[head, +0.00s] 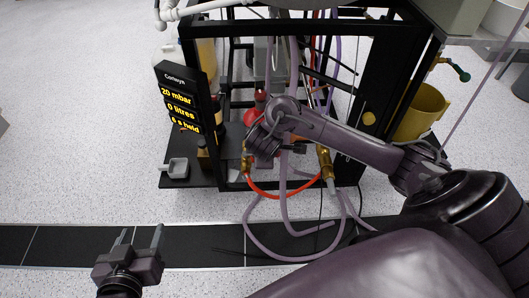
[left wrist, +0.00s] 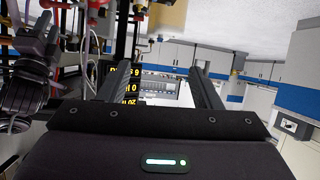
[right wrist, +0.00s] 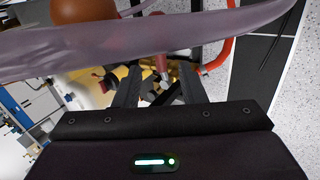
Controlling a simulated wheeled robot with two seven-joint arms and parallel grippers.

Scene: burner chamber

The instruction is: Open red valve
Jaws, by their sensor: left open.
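A red rounded part (head: 251,116), possibly the red valve, shows inside the black frame in the head view, just above my right gripper (head: 256,148). The gripper hides what lies directly under it. In the right wrist view a red piece (right wrist: 160,60) shows between and beyond the right fingers (right wrist: 158,84). Those fingers are partly apart, and I cannot tell whether they touch it. My left gripper (head: 139,243) is open and empty over the floor at the lower left, apart from the rig. Its spread fingers (left wrist: 158,85) also show in the left wrist view.
A black display (head: 182,103) stands at the rig's left front. A brass fitting (head: 325,162), a red hose (head: 280,194) and mauve tubes (head: 262,240) are close to the right gripper. Floor at left is clear.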

